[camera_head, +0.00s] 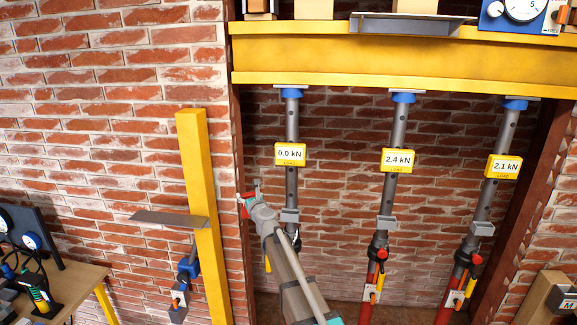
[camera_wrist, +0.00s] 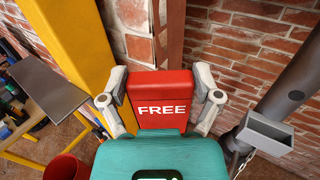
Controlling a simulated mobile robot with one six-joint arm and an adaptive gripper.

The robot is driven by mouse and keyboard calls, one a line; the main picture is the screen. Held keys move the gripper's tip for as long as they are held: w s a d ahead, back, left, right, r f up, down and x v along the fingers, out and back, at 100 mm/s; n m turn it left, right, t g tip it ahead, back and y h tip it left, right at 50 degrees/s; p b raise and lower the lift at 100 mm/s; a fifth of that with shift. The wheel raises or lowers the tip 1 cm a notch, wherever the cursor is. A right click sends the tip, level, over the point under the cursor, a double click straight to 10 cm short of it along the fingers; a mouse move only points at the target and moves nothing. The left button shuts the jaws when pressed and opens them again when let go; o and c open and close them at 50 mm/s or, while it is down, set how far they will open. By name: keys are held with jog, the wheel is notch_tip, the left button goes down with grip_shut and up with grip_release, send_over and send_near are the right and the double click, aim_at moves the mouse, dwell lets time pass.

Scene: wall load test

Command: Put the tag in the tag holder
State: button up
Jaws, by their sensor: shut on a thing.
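The tag is a red plate with "FREE" on it in white (camera_wrist: 162,95). My gripper (camera_wrist: 161,102) is shut on it, one finger at each side. In the head view my gripper (camera_head: 248,200) is left of the left prop, and a bit of the tag's red shows (camera_head: 242,209). A grey open-topped tag holder (camera_head: 289,215) sits on the left prop, below its 0.0 kN display. It also shows in the wrist view (camera_wrist: 265,134), right of the tag and apart from it. Similar holders are on the middle prop (camera_head: 387,223) and right prop (camera_head: 482,228).
Three props stand under a yellow beam (camera_head: 400,55); displays read 0.0, 2.4 and 2.1 kN. A yellow post (camera_head: 205,240) with a grey plate (camera_head: 170,218) stands left of my gripper. A bench (camera_head: 75,290) with tools is at far left.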

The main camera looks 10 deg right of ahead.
aim_at(291, 193)
jog(key=w+d+r+m+h+p, duration=0.1)
jog(key=d+m+h, duration=0.1)
jog(key=d, duration=0.3)
jog(key=w+d+r+m+h+p, duration=0.1)
jog(key=w+d+r+m+h, duration=0.1)
jog(key=d+h, duration=0.2)
jog(key=w+d+r+m+h+p, duration=0.2)
jog(key=d+h, duration=0.1)
jog(key=d, duration=0.2)
jog(key=shift+d, duration=0.35)
jog(key=shift+d+m+h, duration=0.3)
jog(key=shift+d+h, duration=0.3)
jog(key=shift+f+b, duration=2.7)
jog(key=shift+s, duration=0.15)
jog(key=shift+f+b, duration=2.2)
dwell(0.4)
